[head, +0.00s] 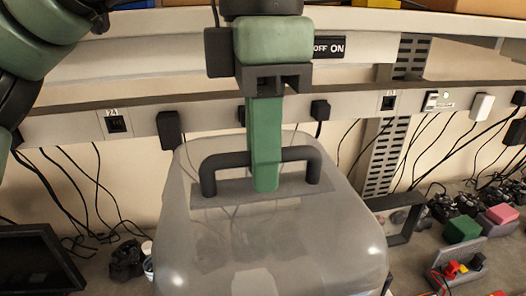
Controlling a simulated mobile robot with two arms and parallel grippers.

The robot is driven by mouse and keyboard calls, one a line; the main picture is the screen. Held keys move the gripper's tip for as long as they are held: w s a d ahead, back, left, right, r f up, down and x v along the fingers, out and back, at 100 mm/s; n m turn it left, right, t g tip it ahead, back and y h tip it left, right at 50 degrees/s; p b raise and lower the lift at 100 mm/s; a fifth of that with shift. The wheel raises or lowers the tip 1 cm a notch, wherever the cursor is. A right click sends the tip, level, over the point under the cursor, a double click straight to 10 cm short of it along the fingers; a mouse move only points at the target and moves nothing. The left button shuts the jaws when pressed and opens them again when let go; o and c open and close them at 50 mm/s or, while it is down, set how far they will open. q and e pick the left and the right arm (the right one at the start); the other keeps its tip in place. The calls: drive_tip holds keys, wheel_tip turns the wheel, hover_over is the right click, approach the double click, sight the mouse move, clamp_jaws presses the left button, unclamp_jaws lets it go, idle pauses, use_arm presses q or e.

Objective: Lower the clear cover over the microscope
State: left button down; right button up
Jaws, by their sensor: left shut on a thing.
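The clear cover (215,245) is a large see-through hood with rounded edges, filling the lower middle of the head view. A dark arched handle (212,163) stands on its top. My left gripper (265,182) comes down from above, with its green fingers at the middle of the handle, shut on it. The cover looks upright. Its lower edge is outside the picture. A pale shape shows faintly through the cover at the bottom; I cannot tell whether it is the microscope. My right gripper is not in view.
A dark screen (35,262) stands at the left. On the right are a grey bracket (405,222), a green block (461,229), a pink block (502,214) and dark gadgets on the bench. A power rail (70,127) with plugs and hanging cables runs behind, under a shelf.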

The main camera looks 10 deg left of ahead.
sight(263, 206)
use_arm(q)
drive_tip(key=shift+f, duration=0.3)
drive_tip(key=shift+f+b, duration=2.4)
drive_tip(key=shift+f, duration=0.45)
wheel_tip(263, 206, down, 8)
drive_tip(key=b, duration=0.6)
drive_tip(key=shift+s+f, duration=0.15)
wheel_tip(263, 206, down, 8)
drive_tip(key=b, duration=0.6)
drive_tip(key=shift+b, duration=0.35)
